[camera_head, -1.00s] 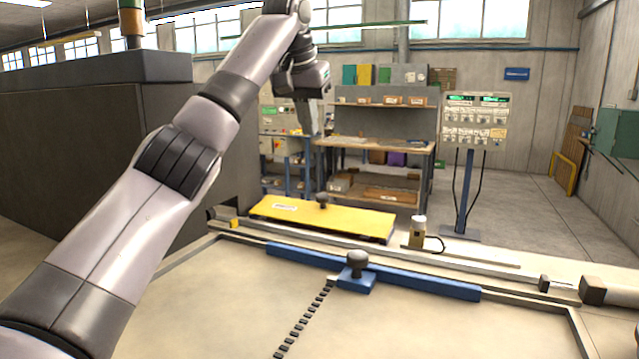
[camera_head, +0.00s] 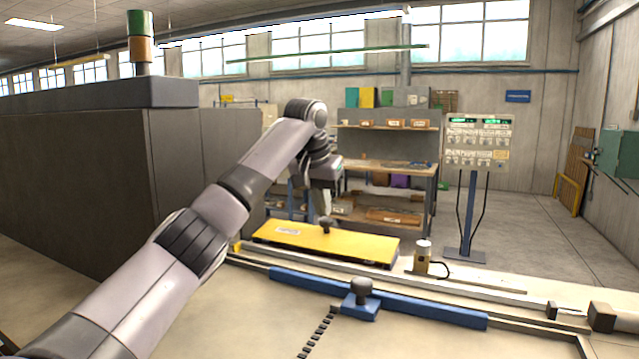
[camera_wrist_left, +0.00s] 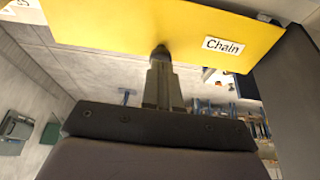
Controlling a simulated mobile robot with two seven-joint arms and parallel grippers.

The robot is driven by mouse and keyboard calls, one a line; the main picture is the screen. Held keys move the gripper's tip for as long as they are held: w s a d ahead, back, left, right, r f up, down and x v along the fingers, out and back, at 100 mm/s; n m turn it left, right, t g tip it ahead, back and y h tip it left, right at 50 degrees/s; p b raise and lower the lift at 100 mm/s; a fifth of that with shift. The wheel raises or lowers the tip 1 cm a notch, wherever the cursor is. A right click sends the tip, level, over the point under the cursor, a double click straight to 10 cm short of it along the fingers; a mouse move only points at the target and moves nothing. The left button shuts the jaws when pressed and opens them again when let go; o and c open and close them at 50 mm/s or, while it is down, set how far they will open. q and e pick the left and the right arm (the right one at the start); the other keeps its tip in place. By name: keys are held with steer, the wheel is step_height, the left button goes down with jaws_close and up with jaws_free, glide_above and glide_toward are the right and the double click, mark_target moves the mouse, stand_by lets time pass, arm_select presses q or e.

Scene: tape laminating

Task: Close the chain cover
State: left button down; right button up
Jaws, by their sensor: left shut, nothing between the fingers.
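The chain cover (camera_head: 345,244) is a yellow panel with a dark knob (camera_head: 326,226) on top, lying at the far side of the bench. In the left wrist view the yellow cover (camera_wrist_left: 130,22) carries a label reading "Chain". My left gripper (camera_head: 324,222) is shut and empty, pointing down at the knob. In the left wrist view its fingertips (camera_wrist_left: 161,62) are at the dark knob (camera_wrist_left: 161,50); whether they touch it I cannot tell. My right gripper is not in view.
A blue bar (camera_head: 420,309) with a dark-knobbed block (camera_head: 361,300) lies across the bench in front of the cover. A small beige device (camera_head: 422,260) stands right of the cover. A tall dark machine casing (camera_head: 80,180) stands at the left.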

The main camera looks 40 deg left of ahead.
mark_target(323, 238)
arm_select(q)
steer(key=shift+w+a+f, duration=0.1)
steer(key=shift+w+f, duration=0.05)
steer(key=shift+f, duration=0.45)
steer(key=shift+w+a+f, duration=0.2)
steer(key=shift+w+f, duration=0.35)
steer(key=shift+w, duration=0.2)
step_height(323, 238, up, 14)
steer(key=s, duration=0.2)
steer(key=shift+d, duration=0.4)
